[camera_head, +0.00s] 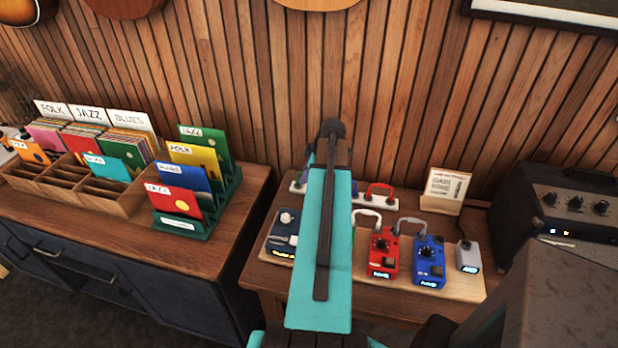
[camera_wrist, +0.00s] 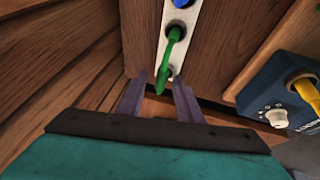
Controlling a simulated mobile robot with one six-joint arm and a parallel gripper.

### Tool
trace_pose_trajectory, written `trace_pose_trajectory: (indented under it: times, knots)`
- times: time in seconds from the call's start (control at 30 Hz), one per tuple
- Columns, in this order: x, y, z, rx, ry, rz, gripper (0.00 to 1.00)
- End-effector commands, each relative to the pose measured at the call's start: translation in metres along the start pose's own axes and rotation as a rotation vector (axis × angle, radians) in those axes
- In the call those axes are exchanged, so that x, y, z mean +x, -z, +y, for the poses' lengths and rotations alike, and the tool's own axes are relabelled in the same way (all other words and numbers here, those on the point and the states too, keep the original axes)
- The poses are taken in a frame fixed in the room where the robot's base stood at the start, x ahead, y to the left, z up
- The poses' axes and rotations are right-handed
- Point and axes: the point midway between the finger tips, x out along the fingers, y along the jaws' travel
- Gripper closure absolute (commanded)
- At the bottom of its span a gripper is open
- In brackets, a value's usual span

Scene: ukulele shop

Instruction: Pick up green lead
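The green lead (camera_wrist: 173,45) shows in the wrist view, lying along a white strip (camera_wrist: 178,15), with a green end at the top and another lower down near my fingertips. My gripper (camera_wrist: 160,82) is open, its two purple-grey fingers apart. The lower green end sits between and just beyond the fingertips; I cannot tell whether they touch it. In the head view my teal arm covers most of this spot. The white strip also shows there (camera_head: 375,202), with a red lead (camera_head: 380,188) to the right of my arm.
A dark blue pedal (camera_wrist: 275,95) with a yellow lead (camera_wrist: 306,90) is close on the right in the wrist view. Red (camera_head: 384,255) and blue (camera_head: 429,262) pedals stand on a wooden board. A sign (camera_head: 445,190) and an amplifier (camera_head: 560,215) are farther right.

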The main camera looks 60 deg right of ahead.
Motion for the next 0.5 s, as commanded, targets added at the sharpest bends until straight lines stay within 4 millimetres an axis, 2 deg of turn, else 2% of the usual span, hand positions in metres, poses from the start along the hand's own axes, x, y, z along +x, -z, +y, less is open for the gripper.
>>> trace_pose_trajectory:
  times: [0.5]
  knots:
    - [0.0059,-0.0006,0.0,0.001,-0.001,0.0,0.67]
